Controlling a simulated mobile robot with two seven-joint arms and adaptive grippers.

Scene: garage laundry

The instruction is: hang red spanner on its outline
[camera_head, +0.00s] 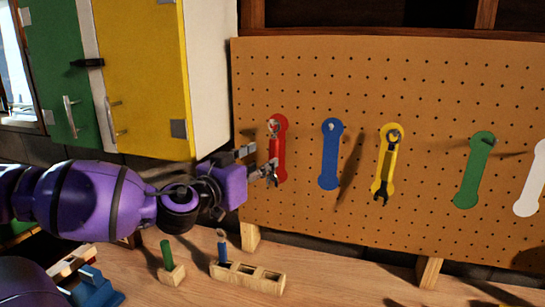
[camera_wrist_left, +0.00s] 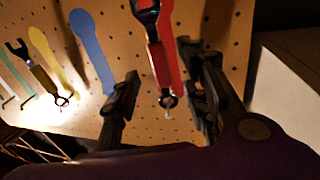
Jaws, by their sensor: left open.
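The red spanner (camera_head: 274,130) is on the red outline (camera_head: 281,172) on the pegboard, its ring end up at the peg and its open jaw down. In the left wrist view, which is turned over, the red spanner (camera_wrist_left: 158,58) lies along the red outline (camera_wrist_left: 168,28), with its ring end around or against the peg. My left gripper (camera_head: 270,170) is open at the lower part of the red outline. In the wrist view its fingers (camera_wrist_left: 159,62) stand apart on either side of the spanner. My right gripper is not in view.
Right of red are a bare blue outline (camera_head: 330,155), a yellow outline with a spanner (camera_head: 383,175), then green (camera_head: 474,170) and white outlines. A yellow cabinet (camera_head: 145,75) stands close at upper left. A wooden block (camera_head: 247,277) with slots lies on the bench below.

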